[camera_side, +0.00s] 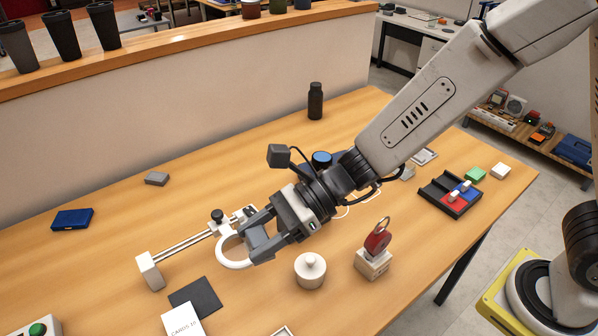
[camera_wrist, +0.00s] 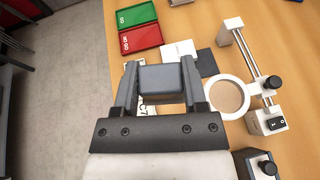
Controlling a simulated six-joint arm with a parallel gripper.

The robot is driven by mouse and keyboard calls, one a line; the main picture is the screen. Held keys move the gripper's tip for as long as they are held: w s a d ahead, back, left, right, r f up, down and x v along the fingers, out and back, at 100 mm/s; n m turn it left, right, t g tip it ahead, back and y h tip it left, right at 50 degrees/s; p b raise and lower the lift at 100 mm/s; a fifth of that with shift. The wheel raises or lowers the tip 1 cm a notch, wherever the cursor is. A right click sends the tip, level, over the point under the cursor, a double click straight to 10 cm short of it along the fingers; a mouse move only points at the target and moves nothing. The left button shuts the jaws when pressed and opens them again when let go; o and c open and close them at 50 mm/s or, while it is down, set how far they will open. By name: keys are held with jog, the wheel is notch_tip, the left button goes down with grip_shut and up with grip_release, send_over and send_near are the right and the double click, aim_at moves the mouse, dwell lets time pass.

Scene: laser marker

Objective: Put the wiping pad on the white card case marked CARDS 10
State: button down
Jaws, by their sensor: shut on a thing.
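My gripper (camera_side: 258,240) is shut on a blue-grey block, which I take as the wiping pad (camera_side: 263,239). In the wrist view the pad (camera_wrist: 165,78) sits between the two fingers of my gripper (camera_wrist: 162,88), level and held above the table. The white card case (camera_side: 182,320) marked CARDS 10 lies at the bottom of the side view, cut off by the picture edge. In the wrist view the case (camera_wrist: 180,48) lies beyond the pad, partly hidden by it. The pad is apart from the case.
A dark flat card (camera_side: 197,296) lies beside the case. A white magnifier ring (camera_side: 232,262) on a rail stands close by my gripper. A white lidded pot (camera_side: 310,270) and a red padlock (camera_side: 378,240) stand right.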

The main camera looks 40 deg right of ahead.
jog(key=s+a+n+g, duration=0.2)
jog(key=s+a, duration=0.3)
jog(key=s, duration=0.2)
jog(key=shift+s+d+f, duration=0.1)
jog(key=shift+f, duration=2.5)
send_over(182, 326)
jog(key=s+d, duration=0.1)
jog(key=s, duration=0.4)
jog(key=f, duration=0.8)
jog(key=shift+w+f, duration=0.15)
jog(key=shift+w, duration=0.05)
jog(key=shift+w+a+f, duration=0.25)
jog(key=shift+w+f, duration=0.1)
jog(key=shift+f, duration=0.15)
jog(key=shift+f, duration=0.1)
